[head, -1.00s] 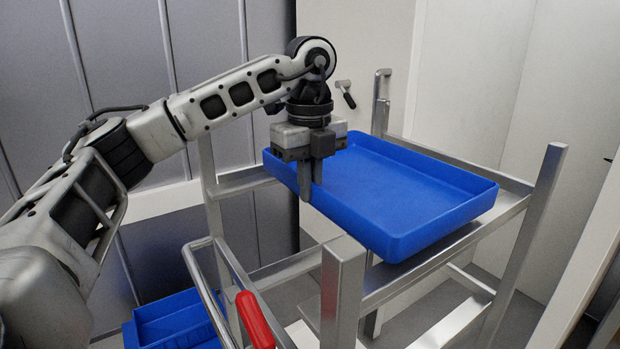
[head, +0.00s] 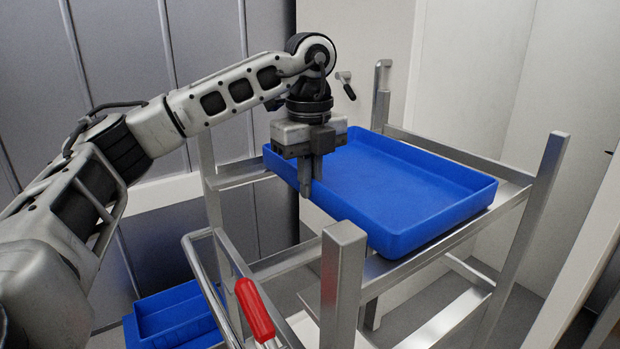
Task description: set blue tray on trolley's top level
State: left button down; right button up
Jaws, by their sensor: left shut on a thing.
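The blue tray (head: 395,188) is a shallow, empty rectangular tray at the top level of the metal trolley (head: 345,280). It looks nearly level, between the corner posts; I cannot tell whether its whole underside rests on the top rails. My left gripper (head: 309,182) points down and is shut on the tray's left wall, one finger inside the tray and one outside. My right gripper does not show.
A red-gripped handle (head: 255,310) and a bent metal bar stand at the trolley's near left. More blue trays (head: 175,315) sit low at the lower left. Grey panels are behind on the left, with a white wall at the back right.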

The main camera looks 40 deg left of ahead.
pick_arm(q)
jog(key=shift+f, duration=0.25)
jog(key=c, duration=1.5)
grip_release()
